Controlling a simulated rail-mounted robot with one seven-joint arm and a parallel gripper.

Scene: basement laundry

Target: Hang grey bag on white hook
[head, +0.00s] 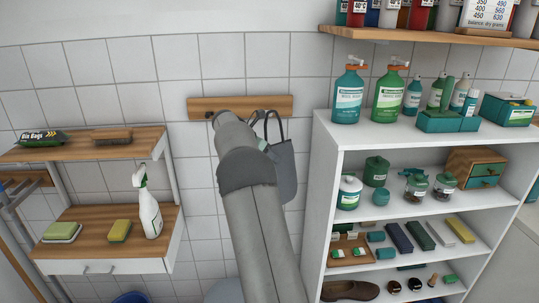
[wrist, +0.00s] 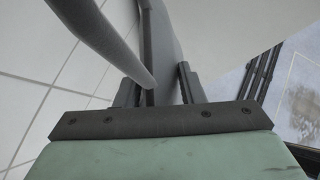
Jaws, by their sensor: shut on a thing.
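The grey bag (head: 284,168) hangs by its looped handles in front of the tiled wall, partly hidden behind my arm in the head view. In the wrist view the bag (wrist: 168,45) is close up, with a thick grey strap (wrist: 112,45) running down between the fingers. My gripper (wrist: 159,88) is shut on the bag there; in the head view my arm mostly hides it. A wooden hook rail (head: 272,103) is on the wall just above the bag. A dark hook (head: 209,115) shows at its left end. I cannot make out a white hook.
A white shelf unit (head: 327,180) with bottles, jars and boxes stands close to the right of the bag. At left, wooden shelves (head: 92,225) hold a spray bottle (head: 147,205), sponges and a brush. Bare tiled wall lies between them.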

